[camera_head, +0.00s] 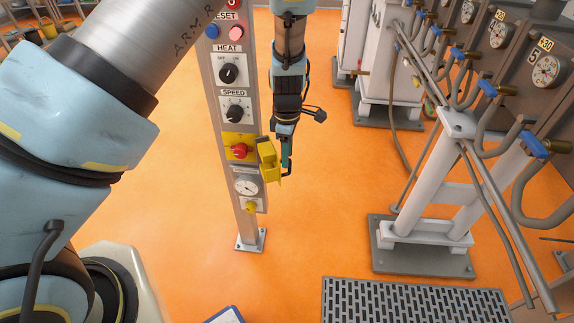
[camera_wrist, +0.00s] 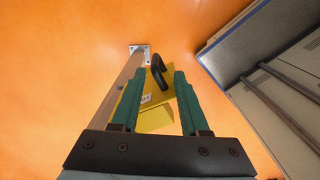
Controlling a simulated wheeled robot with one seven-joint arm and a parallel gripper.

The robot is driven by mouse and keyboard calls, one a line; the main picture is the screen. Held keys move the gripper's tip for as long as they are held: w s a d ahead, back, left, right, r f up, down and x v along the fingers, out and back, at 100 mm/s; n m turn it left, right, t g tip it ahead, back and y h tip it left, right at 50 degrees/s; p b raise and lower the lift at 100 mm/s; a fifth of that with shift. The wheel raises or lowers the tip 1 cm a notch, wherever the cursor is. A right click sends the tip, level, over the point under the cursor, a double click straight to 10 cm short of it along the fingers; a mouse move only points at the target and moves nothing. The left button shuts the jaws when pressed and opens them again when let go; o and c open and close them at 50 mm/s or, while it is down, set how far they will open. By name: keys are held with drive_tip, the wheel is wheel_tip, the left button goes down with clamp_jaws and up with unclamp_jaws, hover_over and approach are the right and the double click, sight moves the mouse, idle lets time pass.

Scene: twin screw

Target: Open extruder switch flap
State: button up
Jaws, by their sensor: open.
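The extruder switch is a red knob (camera_head: 239,151) on a yellow plate, low on the grey control post. Its yellow flap (camera_head: 268,160) stands out from the right side of the plate, swung away from the knob, which shows uncovered. My gripper (camera_head: 286,166) points down just right of the flap. In the wrist view, my gripper (camera_wrist: 159,75) is open, its two teal fingers apart. The flap (camera_wrist: 155,118) and its black curved handle (camera_wrist: 159,69) show in the gap between them. I cannot tell whether the fingers touch the flap or handle.
The control post (camera_head: 250,215) carries HEAT (camera_head: 228,73) and SPEED (camera_head: 235,113) dials above and a gauge (camera_head: 246,185) below. A white pipe stand (camera_head: 440,190) and machines with gauges stand to the right. Orange floor around the post is clear.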

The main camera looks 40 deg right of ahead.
wheel_tip(320, 180, up, 6)
drive_tip(key=shift+r+b, duration=0.1)
drive_tip(key=shift+b, duration=0.35)
drive_tip(key=shift+a, duration=0.1)
drive_tip(key=w+a+r+m, duration=0.1)
drive_tip(key=w+a+r, duration=0.2)
drive_tip(key=a, duration=0.4)
drive_tip(key=w+a+r+m, duration=0.1)
drive_tip(key=w+a+r, duration=0.15)
drive_tip(key=a, duration=0.45)
drive_tip(key=w+a+r+m, duration=0.1)
drive_tip(key=w+a+r, duration=0.1)
drive_tip(key=w+a, duration=0.35)
drive_tip(key=s+a+r+m, duration=0.3)
drive_tip(key=a, duration=0.8)
drive_tip(key=s+a+r+m+t, duration=0.1)
drive_tip(key=s+a+r+m, duration=0.1)
drive_tip(key=a, duration=1)
drive_tip(key=shift+s+r+m+t, duration=0.3)
drive_tip(key=shift+s+r+m, duration=0.1)
drive_tip(key=shift+s+m, duration=0.2)
